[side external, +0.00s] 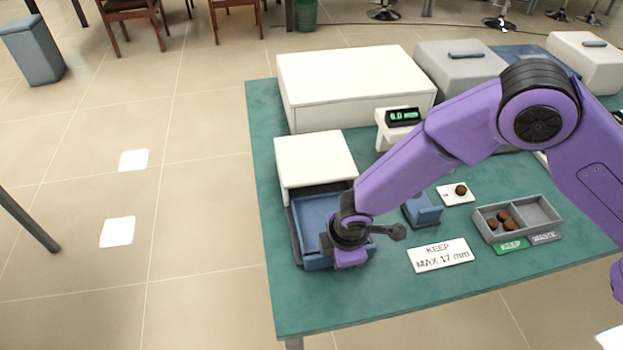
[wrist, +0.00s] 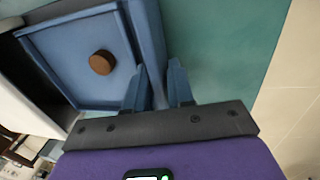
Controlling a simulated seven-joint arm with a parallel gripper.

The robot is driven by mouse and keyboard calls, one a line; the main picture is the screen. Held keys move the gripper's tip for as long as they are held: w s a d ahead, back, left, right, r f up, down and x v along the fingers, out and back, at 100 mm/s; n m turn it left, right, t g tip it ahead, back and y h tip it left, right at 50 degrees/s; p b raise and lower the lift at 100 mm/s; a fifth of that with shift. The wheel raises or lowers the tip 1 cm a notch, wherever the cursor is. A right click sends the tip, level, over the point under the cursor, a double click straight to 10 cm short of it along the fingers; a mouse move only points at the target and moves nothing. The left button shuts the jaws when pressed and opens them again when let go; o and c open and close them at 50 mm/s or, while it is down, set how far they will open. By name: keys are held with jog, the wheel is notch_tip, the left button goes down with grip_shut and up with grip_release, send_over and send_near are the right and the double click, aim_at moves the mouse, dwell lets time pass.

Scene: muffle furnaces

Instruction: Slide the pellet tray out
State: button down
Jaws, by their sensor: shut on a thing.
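The blue pellet tray (side external: 308,218) extends out of the front of a low white housing (side external: 315,158) at the table's left side. In the wrist view the tray (wrist: 62,45) holds one brown pellet (wrist: 102,62) on its flat floor. My gripper (side external: 348,258) is at the tray's front; its fingertips are hidden there in the side view. In the wrist view my gripper (wrist: 158,88) has its two blue fingers on either side of the tray's front part, shut on it. The exact grip point is partly hidden by the fingers.
A grey two-compartment box (side external: 517,218) holds several brown pellets on its KEEP side; its WASTE side looks empty. A sign (side external: 441,254) reads KEEP MAX 17 mm. A pellet (side external: 460,190) sits on a white plate. A display (side external: 403,116) stands behind. The front-left table is clear.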

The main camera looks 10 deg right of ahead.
jog(key=shift+s+d+f, duration=0.15)
jog(key=shift+s+f, duration=0.15)
jog(key=shift+s, duration=0.15)
jog(key=c, duration=1.4)
grip_release()
jog(key=shift+s, duration=0.1)
jog(key=shift+o, duration=0.2)
jog(key=shift+r, duration=0.1)
jog(key=shift+r, duration=3.55)
